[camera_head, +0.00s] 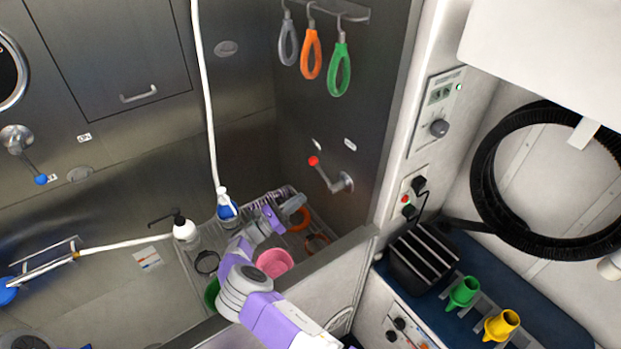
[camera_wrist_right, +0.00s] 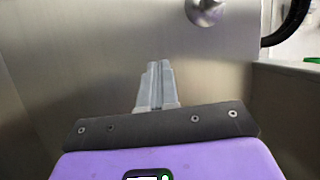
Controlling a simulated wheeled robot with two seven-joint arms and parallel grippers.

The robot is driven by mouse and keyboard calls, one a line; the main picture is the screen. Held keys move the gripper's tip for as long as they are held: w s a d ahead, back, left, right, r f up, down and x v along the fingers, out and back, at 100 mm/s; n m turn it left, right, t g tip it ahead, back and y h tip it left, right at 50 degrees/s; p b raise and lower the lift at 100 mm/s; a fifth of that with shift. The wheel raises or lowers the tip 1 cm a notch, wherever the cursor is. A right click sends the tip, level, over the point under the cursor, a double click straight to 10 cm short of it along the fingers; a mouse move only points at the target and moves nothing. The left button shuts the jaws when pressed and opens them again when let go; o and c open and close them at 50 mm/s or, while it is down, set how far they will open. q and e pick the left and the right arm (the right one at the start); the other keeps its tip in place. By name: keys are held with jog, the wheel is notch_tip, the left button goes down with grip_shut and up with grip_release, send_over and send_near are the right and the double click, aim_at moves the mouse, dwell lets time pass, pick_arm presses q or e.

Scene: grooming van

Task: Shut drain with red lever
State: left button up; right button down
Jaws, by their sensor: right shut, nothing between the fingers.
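The red lever (camera_head: 328,174), a grey arm with a red ball at its upper left end, is mounted on the right steel wall of the tub in the head view. In the right wrist view, a round silver fitting (camera_wrist_right: 205,9) on the steel wall, probably the lever's base, shows at the top edge; the red ball is out of that view. My right gripper (camera_wrist_right: 155,75) is shut and empty, pointing at the wall below this fitting. In the head view it is low in the tub, below and left of the lever, not touching it. The drain itself cannot be made out.
A blue-ended lever (camera_head: 31,170) is on the back wall at left. A white hose (camera_head: 207,100) hangs to a blue-and-white nozzle (camera_head: 227,208). A soap bottle (camera_head: 185,228) and a pink bowl (camera_head: 275,263) are near my right arm. Coloured loops (camera_head: 311,55) hang above the lever.

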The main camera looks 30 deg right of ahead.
jog(key=a+r+h, duration=0.1)
jog(key=a+t+h, duration=0.1)
jog(key=a, duration=0.1)
jog(key=a+r+h, duration=0.1)
jog(key=shift+w+a+r, duration=0.2)
jog(key=shift+a+r, duration=0.05)
jog(key=shift+r, duration=0.1)
jog(key=shift+s+d, duration=0.1)
jog(key=p+x, duration=0.1)
jog(key=x, duration=0.9)
jog(key=shift+d+m, duration=0.1)
jog(key=shift+m, duration=0.2)
